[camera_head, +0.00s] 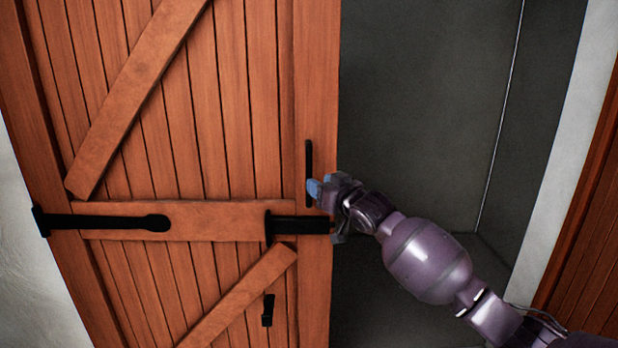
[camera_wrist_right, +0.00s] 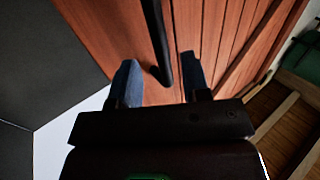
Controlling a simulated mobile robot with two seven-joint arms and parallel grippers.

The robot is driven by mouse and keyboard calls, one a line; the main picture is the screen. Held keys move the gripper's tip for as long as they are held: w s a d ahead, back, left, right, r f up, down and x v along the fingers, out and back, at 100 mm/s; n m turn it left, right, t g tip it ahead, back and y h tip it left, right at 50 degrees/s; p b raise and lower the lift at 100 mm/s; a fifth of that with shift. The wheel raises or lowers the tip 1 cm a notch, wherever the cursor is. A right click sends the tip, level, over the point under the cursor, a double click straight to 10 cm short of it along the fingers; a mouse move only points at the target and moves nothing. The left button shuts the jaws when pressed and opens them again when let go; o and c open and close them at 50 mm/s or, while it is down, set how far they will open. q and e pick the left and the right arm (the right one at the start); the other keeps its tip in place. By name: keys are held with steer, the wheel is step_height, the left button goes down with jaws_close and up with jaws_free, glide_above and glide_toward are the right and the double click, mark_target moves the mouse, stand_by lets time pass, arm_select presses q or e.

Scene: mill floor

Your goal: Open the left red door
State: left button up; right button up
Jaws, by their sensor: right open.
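The left red door (camera_head: 190,120) is an orange-red plank door with diagonal braces and fills the left half of the head view. Its right edge stands clear of the frame, with a dark gap beside it, so it looks partly open. A black vertical handle (camera_head: 309,165) is near that edge. My right gripper (camera_head: 320,190) is at the handle's lower part. In the right wrist view, the handle (camera_wrist_right: 155,35) reaches down between the two blue fingertips, which are apart with space on both sides. Contact cannot be seen. My left gripper is out of view.
A black latch (camera_head: 300,225) and strap hinge (camera_head: 105,221) cross the door. A dark grey room (camera_head: 430,100) lies open right of the door. A pale wall post (camera_head: 560,150) and another red-brown door (camera_head: 590,240) stand at far right.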

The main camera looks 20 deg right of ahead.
mark_target(309, 200)
steer(key=shift+x, duration=2.8)
jaws_close()
